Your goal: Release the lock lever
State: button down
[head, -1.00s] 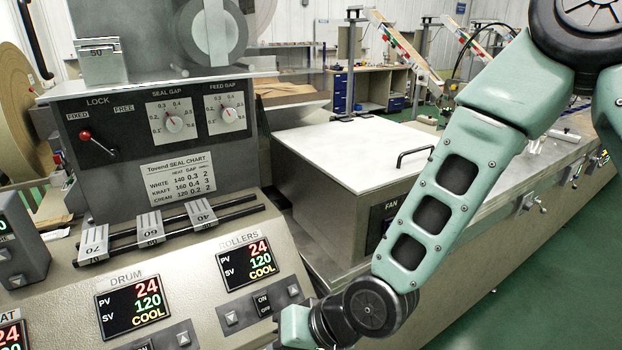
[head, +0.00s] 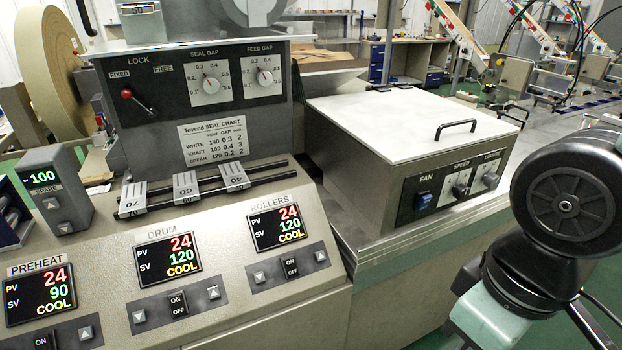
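The lock lever (head: 139,104) is on the dark upper panel at the left of the head view, under the word LOCK. Its red ball knob (head: 127,93) is at the upper left end, on the side of the label FIXED (head: 119,74). The label FREE (head: 163,69) is to the right. My arm shows at the right edge, well away from the lever. My gripper is outside the view.
Seal gap (head: 211,85) and feed gap (head: 264,77) dials sit right of the lever. Below are sliding weights on rails (head: 186,187) and a sloped panel with displays (head: 168,252). A white-topped box (head: 414,117) with a handle stands to the right.

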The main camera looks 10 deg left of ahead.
aim_at(153, 111)
jog(key=u, duration=1.35)
jog(key=i+j+u, duration=0.1)
jog(key=j+u, duration=0.15)
jog(key=j, duration=0.15)
jog(key=i+j+u, duration=0.1)
jog(key=j+u, duration=0.15)
jog(key=i+j+u, duration=0.25)
jog(key=j, duration=0.2)
jog(key=i+l, duration=0.1)
jog(key=l, duration=0.5)
jog(key=i, duration=0.05)
